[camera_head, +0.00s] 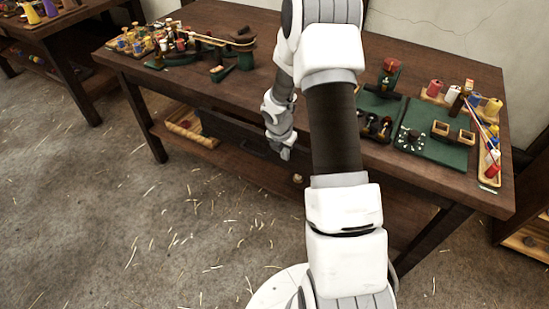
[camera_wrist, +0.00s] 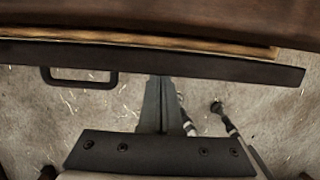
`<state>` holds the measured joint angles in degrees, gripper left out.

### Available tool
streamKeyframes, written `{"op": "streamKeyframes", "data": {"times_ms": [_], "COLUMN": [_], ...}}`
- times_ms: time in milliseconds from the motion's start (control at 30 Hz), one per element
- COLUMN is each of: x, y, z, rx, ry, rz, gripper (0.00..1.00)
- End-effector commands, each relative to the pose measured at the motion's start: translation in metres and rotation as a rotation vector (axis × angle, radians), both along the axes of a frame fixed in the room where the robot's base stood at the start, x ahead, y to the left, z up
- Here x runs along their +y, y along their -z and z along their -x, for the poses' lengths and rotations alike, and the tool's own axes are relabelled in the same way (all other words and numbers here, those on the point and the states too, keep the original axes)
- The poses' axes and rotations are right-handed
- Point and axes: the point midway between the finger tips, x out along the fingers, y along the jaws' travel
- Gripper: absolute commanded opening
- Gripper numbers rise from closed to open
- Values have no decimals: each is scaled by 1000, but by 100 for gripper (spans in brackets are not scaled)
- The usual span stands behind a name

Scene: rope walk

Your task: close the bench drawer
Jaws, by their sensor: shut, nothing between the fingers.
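The bench drawer (camera_head: 232,133) is a dark front under the bench top, partly hidden by my arm. In the wrist view the drawer front (camera_wrist: 200,64) runs across the picture, with a light wood strip between it and the bench top. The drawer looks slightly open. Its dark bar handle (camera_wrist: 80,84) sticks out at the left. My gripper (camera_head: 284,152) is in front of the drawer. In the wrist view my gripper (camera_wrist: 160,80) is shut and empty, right of the handle, with its tips at the drawer front. I cannot tell whether they touch.
The dark wooden bench (camera_head: 440,65) carries spools and small fittings at its left and right ends. A light wooden tray (camera_head: 189,122) lies on the lower shelf. Another bench (camera_head: 60,40) stands at the left. The straw-strewn floor (camera_head: 120,210) in front is clear.

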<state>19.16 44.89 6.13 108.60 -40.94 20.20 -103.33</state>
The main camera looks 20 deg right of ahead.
Motion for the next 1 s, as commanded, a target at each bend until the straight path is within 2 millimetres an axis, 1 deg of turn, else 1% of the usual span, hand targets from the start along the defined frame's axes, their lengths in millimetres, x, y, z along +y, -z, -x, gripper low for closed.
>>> {"op": "streamKeyframes", "data": {"times_ms": [33, 100, 300, 800, 1000], "x": [-7, -13, -24, -26, -21], "y": [-4, -3, -1, 0, 1], "z": [-4, -9, -18, -20, -20], "rx": [1, 0, -1, 0, 0], "ry": [3, 2, 1, 0, -1], "rz": [-1, -1, -1, 0, 0], "gripper": [0, 0, 0, 0, 0]}}
